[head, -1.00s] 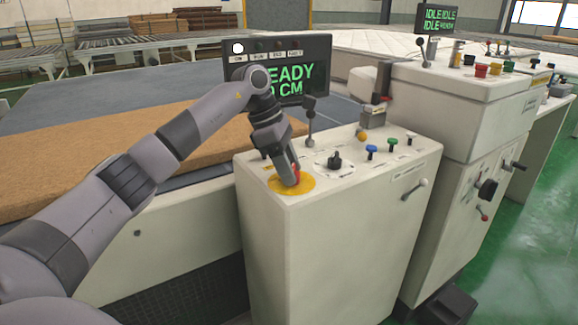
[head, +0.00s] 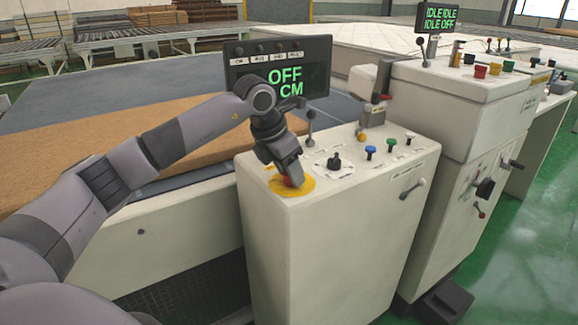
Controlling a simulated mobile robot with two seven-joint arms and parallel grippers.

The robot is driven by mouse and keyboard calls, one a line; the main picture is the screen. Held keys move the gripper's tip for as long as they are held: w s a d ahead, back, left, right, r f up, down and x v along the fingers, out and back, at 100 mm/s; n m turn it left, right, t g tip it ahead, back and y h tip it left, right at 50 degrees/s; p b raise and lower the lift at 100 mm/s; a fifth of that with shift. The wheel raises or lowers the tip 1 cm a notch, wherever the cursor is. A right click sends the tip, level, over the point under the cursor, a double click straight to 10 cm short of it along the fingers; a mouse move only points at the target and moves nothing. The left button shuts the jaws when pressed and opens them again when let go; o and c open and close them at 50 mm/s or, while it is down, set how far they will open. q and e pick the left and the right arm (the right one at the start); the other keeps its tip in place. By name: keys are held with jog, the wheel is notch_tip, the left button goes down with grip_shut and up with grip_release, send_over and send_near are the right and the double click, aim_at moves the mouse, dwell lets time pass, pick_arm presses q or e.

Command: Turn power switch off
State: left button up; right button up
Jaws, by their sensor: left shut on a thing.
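My left gripper (head: 291,180) points down over the yellow disc (head: 303,190) on the near left corner of the white control cabinet's top. It is shut on the red knob (head: 289,182) at the disc's middle, which it mostly hides. The display (head: 308,77) behind my arm reads "OFF" and "CM" in green; part of its text is hidden by my arm. The lamps above its labels look dark. A black rotary switch (head: 334,162) sits on the panel to the right of the disc. My right gripper is not in view.
A lever (head: 310,128), blue button (head: 371,150), green button (head: 391,143) and white button (head: 410,137) stand on the same panel. A second white cabinet (head: 450,85) with coloured buttons is at right. Brown padding (head: 90,165) lies at left. Green floor is clear at right.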

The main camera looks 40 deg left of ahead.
pick_arm(q)
jog(key=n+y, duration=0.1)
jog(key=n, duration=0.3)
jog(key=shift+d+y, duration=0.15)
jog(key=shift+y, duration=0.25)
jog(key=shift+d+n+y, duration=0.1)
jog(key=shift+n+y, duration=0.6)
jog(key=shift+n, duration=1.4)
jog(key=o, duration=1.1)
jog(key=shift+c, duration=0.2)
jog(key=v, duration=0.7)
